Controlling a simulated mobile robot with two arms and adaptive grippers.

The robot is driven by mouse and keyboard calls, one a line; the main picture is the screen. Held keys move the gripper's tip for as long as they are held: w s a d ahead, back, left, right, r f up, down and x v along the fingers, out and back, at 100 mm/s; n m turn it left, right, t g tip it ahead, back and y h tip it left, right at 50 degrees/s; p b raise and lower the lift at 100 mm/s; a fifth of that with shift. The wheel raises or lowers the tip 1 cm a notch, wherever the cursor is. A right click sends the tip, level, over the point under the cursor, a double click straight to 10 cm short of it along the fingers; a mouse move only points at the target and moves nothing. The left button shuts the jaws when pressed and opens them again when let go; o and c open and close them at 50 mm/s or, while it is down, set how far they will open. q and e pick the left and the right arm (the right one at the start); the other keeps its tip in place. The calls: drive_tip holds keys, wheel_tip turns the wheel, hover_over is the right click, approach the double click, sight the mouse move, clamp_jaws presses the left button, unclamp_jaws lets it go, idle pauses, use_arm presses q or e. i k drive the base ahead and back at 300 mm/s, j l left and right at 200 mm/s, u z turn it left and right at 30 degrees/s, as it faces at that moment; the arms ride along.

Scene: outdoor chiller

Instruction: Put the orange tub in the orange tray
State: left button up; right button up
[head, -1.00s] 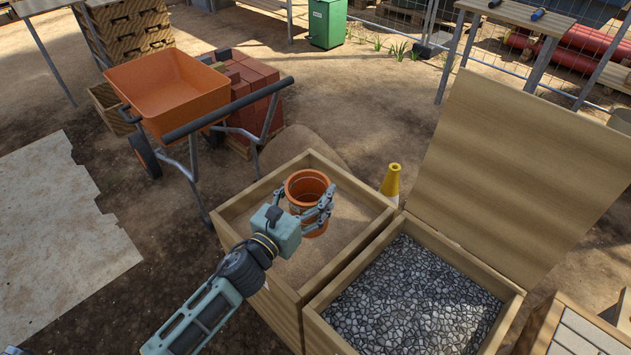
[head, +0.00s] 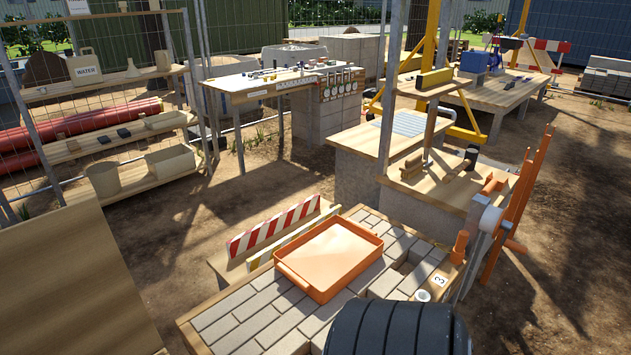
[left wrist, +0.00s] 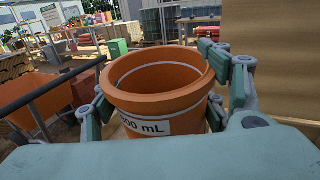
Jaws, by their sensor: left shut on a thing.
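The orange tub (left wrist: 155,106) fills the middle of the left wrist view, upright, with a wide rim and a white label reading "00 mL" in its visible part. My left gripper (left wrist: 160,88) is shut on it, with fingers on both sides. Tub and left gripper are outside the head view. The orange tray (head: 330,258) is shallow and looks empty. It lies on a grey paved bench top in the lower middle of the head view. My right gripper is in no view.
A red-and-white striped board (head: 273,226) stands behind the tray. A small orange object (head: 460,247) and a white number 3 marker (head: 440,281) are to its right. Bare paving (head: 253,309) lies left of the tray. A wooden panel (head: 75,285) rises at the left.

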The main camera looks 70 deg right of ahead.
sight(325, 258)
drive_tip(key=z, duration=1.6)
drive_tip(key=i+l+z, duration=0.1)
drive_tip(key=l, duration=0.3)
drive_tip(key=i+l, duration=0.2)
drive_tip(key=l, duration=0.15)
drive_tip(key=i+l+z, duration=0.15)
drive_tip(key=l, duration=0.25)
drive_tip(key=i+l, duration=0.2)
drive_tip(key=l, duration=0.15)
drive_tip(key=z, duration=0.05)
